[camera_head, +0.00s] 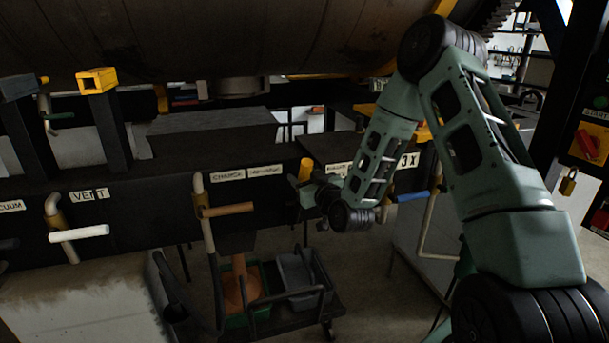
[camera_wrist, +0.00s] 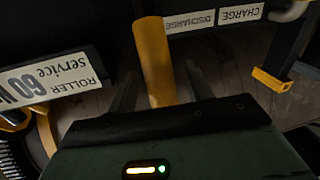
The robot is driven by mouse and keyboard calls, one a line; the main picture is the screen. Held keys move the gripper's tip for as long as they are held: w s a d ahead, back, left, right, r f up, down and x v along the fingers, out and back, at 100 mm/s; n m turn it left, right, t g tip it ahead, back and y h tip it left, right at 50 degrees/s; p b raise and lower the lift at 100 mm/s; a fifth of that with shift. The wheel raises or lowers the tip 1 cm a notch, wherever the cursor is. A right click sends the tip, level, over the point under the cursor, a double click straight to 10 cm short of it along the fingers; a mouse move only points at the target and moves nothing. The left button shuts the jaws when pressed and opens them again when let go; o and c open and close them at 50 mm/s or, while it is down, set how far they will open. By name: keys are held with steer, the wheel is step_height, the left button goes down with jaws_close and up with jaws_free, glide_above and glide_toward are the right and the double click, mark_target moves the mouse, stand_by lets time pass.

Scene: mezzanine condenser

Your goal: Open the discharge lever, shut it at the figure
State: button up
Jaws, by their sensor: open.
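The discharge lever, a yellow bar (camera_head: 305,169), stands at the black beam's front edge, just right of the discharge label (camera_head: 265,170). My gripper (camera_head: 308,190) is at the lever, its fingers small and dark in the head view. In the wrist view, the yellow lever (camera_wrist: 153,58) rises between my two open fingers (camera_wrist: 162,88), with the upside-down discharge label (camera_wrist: 190,22) to its right. Whether either finger touches it is unclear. The lever's lower end is hidden behind my gripper.
A charge lever with an orange-brown handle (camera_head: 228,210) hangs left of my gripper. A vent lever with a white handle (camera_head: 79,234) is farther left. A blue handle (camera_head: 412,196) is close right of my wrist. A cart with bins (camera_head: 327,297) stands below.

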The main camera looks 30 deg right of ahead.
steer(key=shift+w, duration=0.1)
jaws_close()
steer(key=shift+w+r, duration=0.1)
steer(key=shift+w, duration=0.05)
steer(key=shift+w+d+r+m+g+y+p, duration=0.15)
steer(key=shift+w+d+r+g+p, duration=0.2)
steer(key=shift+w+g+p, duration=0.75)
steer(key=shift+w+d+r+m+g+y+p, duration=0.1)
steer(key=shift+w+d+r+g+p, duration=0.35)
steer(key=shift+w, duration=1.2)
steer(key=shift+w+d+r+m+g+y+p, duration=0.15)
steer(key=shift+w+d+g+p, duration=0.4)
steer(key=shift+w+g, duration=0.65)
steer(key=shift+w+a+t, duration=0.1)
steer(key=shift+w+t, duration=0.15)
jaws_free()
steer(key=shift+w+f, duration=0.1)
